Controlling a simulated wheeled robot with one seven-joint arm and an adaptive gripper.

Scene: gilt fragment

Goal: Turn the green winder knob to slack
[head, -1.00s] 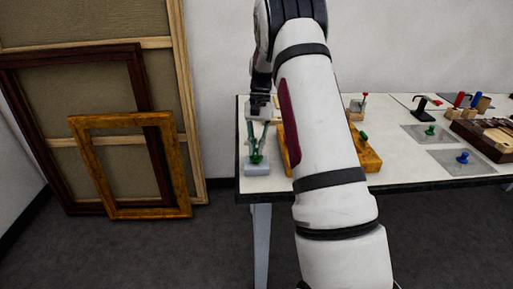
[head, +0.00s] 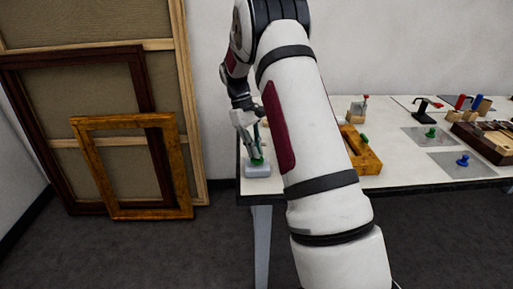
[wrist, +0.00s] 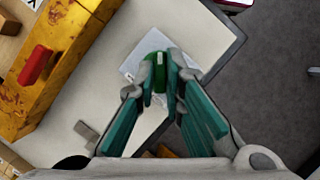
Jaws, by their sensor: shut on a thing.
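The green winder knob (head: 258,161) stands on a small pale block (head: 257,171) at the left front corner of the table. In the wrist view the knob (wrist: 153,68) shows between my fingertips, with the pale block (wrist: 130,66) under it. My gripper (head: 256,152) points down at the knob from above and is shut on it; it also shows in the wrist view (wrist: 160,78). The fingers hide part of the knob, and I cannot read its setting.
A golden wooden frame piece (head: 369,160) lies right of the knob, partly behind my arm. A second green knob (head: 430,133), a blue knob (head: 462,161) and a dark tray (head: 489,145) are farther right. The table's edge is close to the knob. Frames (head: 130,205) lean at left.

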